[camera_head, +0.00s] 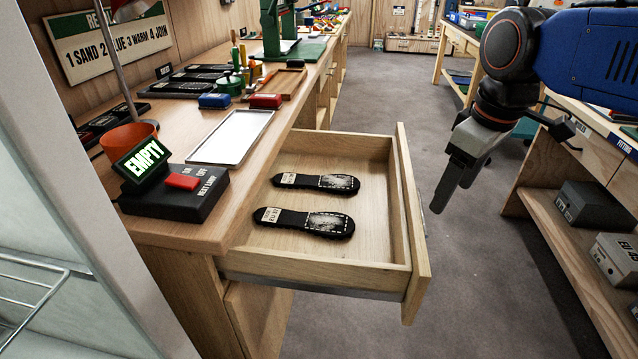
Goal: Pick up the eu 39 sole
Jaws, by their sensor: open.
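Two black shoe soles lie flat in an open wooden drawer (378,258), each with a pale label at its left end and a grey patch with dashed outline at its right. The farther sole (315,182) and the nearer sole (303,221) lie apart, roughly parallel. The label print is too small to tell which is EU 39. My gripper (451,198) is open and empty, pointing down to the right of the drawer front, apart from both soles.
The workbench holds a silver tray (231,137), a black box with a red button (183,181) and a lit "EMPTY" sign (140,160). A shelf unit with grey boxes (588,205) stands at right. Grey floor (470,275) lies clear between.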

